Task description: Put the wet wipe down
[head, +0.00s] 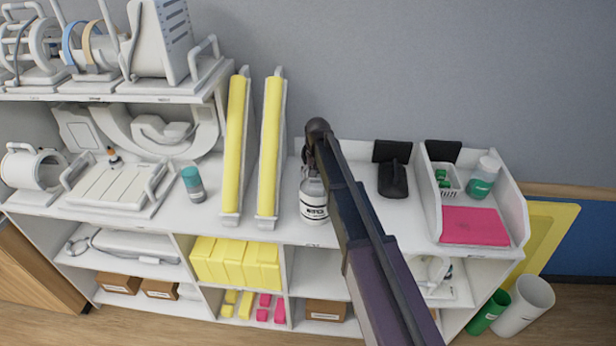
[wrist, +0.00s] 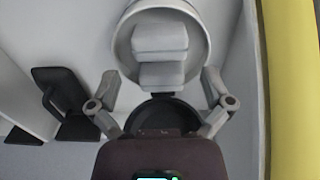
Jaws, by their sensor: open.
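A white tub with a black-lettered label (head: 313,207) stands on the shelf top, just below my gripper (head: 308,160) in the head view. In the wrist view, a round white rim (wrist: 205,35) shows beyond my gripper (wrist: 160,85), whose fingers are spread apart with nothing pinched between them. My arm hides part of the shelf in the head view.
Two upright yellow-faced panels (head: 270,150) stand close left of the tub. A black stand (head: 393,180) is to its right, then a white tray (head: 432,205) with a pink pad (head: 474,226) and a teal-filled bottle (head: 483,178). A teal-topped container (head: 192,184) stands farther left.

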